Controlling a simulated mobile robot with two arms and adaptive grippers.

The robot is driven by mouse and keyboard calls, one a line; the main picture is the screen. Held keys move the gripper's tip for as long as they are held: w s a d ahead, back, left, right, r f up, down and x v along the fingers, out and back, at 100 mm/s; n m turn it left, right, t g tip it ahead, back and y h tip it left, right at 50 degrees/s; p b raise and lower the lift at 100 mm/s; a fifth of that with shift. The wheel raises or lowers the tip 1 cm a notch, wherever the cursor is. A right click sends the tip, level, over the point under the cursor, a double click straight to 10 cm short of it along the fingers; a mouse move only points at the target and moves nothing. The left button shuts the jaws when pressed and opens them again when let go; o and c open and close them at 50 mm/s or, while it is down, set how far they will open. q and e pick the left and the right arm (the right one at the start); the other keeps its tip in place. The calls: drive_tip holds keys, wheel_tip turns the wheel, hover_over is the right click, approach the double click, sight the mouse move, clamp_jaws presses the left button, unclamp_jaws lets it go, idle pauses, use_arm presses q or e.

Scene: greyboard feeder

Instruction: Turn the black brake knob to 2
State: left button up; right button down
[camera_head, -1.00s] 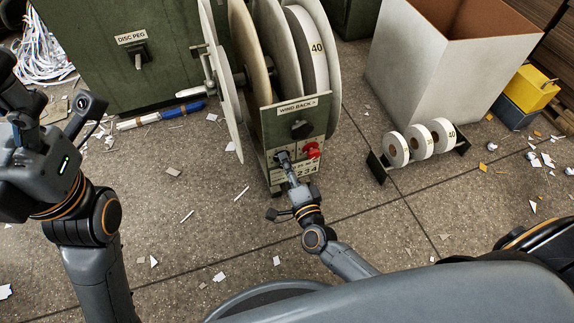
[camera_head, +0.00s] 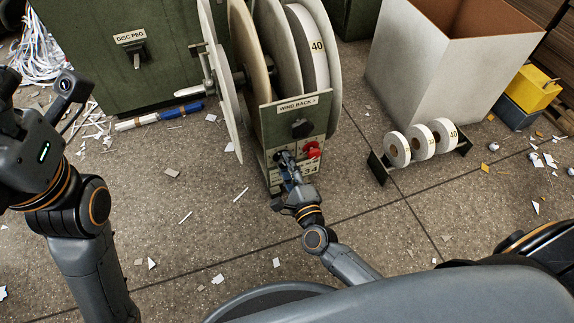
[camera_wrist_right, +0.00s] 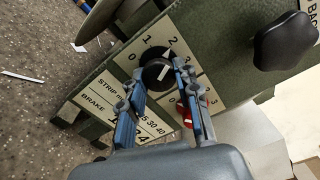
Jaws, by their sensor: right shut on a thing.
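The black brake knob (camera_wrist_right: 155,76) is on the pale dial plate (camera_wrist_right: 110,80) of the green feeder panel. Figures 0, 1, 2 and 3 show around it, and a white mark on its face slants up and right in the wrist view. I cannot tell exactly which figure it points at. My right gripper (camera_wrist_right: 157,82), also in the head view (camera_head: 285,160), is shut on this knob, one blue finger on each side. My left arm's end (camera_head: 40,140) is at the left of the head view, away from the panel; its fingertips cannot be made out.
A red knob (camera_head: 312,150) is just right of the brake knob. A larger black knob (camera_head: 301,129) is above, under the WIND BACK label. Large discs (camera_head: 262,60) stand behind the panel. A rack with several small white rolls (camera_head: 421,142) is to the right. Paper scraps litter the floor.

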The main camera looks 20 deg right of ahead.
drive_tip(key=shift+d, duration=0.1)
drive_tip(key=c, duration=1.2)
unclamp_jaws()
drive_tip(key=shift+o, duration=1.2)
